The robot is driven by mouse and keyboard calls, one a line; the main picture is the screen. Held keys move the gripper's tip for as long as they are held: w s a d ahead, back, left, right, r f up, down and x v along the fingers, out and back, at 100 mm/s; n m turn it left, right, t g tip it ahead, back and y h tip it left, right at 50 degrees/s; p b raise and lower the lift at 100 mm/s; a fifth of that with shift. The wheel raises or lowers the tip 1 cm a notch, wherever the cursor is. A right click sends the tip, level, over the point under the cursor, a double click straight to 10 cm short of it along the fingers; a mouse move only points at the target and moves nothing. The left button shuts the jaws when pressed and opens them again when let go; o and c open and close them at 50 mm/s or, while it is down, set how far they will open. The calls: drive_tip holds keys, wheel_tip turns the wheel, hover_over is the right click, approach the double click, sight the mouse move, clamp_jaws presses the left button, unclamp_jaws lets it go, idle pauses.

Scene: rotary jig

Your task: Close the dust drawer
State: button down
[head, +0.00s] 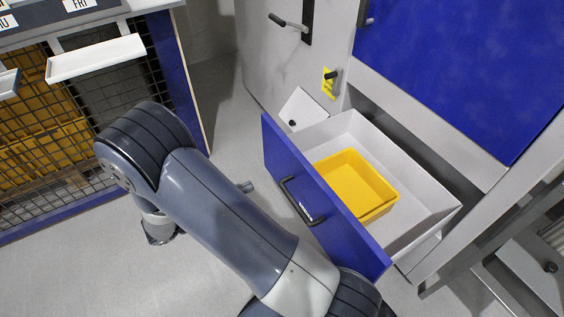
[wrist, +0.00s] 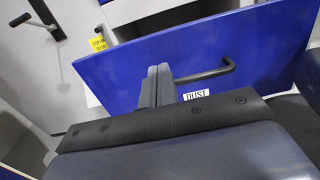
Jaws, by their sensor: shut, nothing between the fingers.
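The dust drawer (head: 325,195) is pulled out of the grey cabinet, with its blue front standing away from the body. A yellow bin (head: 355,185) sits inside it. The front carries a dark bar handle (head: 298,203) and a label reading DUST (wrist: 196,95). My gripper's fingertips (head: 247,186) show past my arm, a little left of the drawer front; the rest of the gripper is hidden behind the arm. In the wrist view my gripper (wrist: 159,72) is shut and empty, pointing at the blue front (wrist: 130,70) beside the handle (wrist: 208,73). Contact is not visible.
A blue cabinet door (head: 460,70) is above the drawer. A lever (head: 288,22) and a yellow-tagged knob (head: 331,76) are on the grey panel. A mesh-fronted rack (head: 55,130) with a white tray (head: 95,59) stands at left. Clear floor (head: 215,100) lies between.

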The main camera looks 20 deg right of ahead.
sight(300, 164)
drive_tip(key=d+b, duration=0.1)
drive_tip(key=d, duration=0.8)
drive_tip(key=w+d+b, duration=0.1)
drive_tip(key=d, duration=0.3)
drive_tip(key=shift+d+b, duration=0.25)
drive_tip(key=shift+b, duration=0.1)
drive_tip(key=w+d, duration=0.2)
drive_tip(key=d, duration=2.7)
drive_tip(key=shift+w+d, duration=0.25)
drive_tip(key=shift+d, duration=0.05)
